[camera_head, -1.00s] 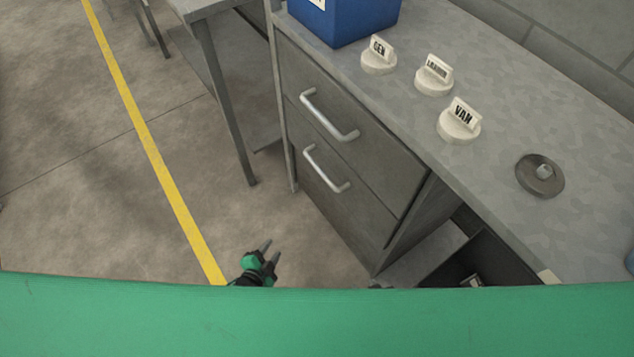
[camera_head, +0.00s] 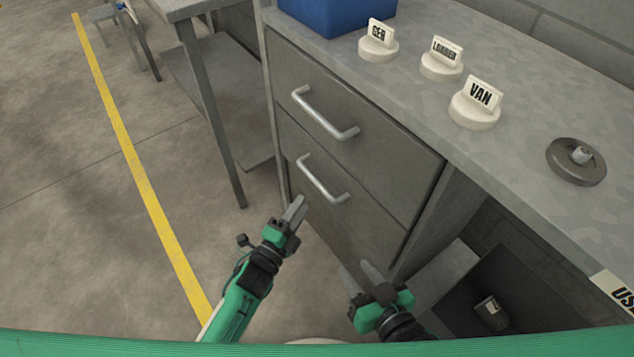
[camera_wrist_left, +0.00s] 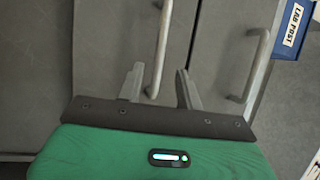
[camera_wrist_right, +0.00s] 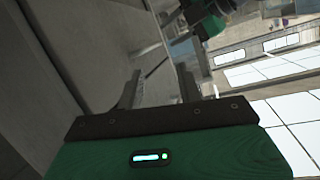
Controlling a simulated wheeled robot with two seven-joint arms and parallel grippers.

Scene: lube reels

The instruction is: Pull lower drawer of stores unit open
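The stores unit is a grey cabinet with two closed drawers, one above the other. The lower drawer (camera_head: 360,225) has a silver bar handle (camera_head: 322,180), which also shows in the left wrist view (camera_wrist_left: 161,45). My left gripper (camera_head: 297,207) is open and empty, just below and left of this handle in the head view. In the left wrist view the handle's near end appears between the two fingers; contact cannot be told. My right gripper (camera_head: 364,275) is open and empty near the unit's lower front corner, with its fingers also in its wrist view (camera_wrist_right: 160,88).
The upper drawer has its own handle (camera_head: 324,113). On the worktop stand a blue box (camera_head: 335,12), labelled white caps (camera_head: 475,105) and a dark round lid (camera_head: 577,162). An open dark bin (camera_head: 530,290) is at lower right.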

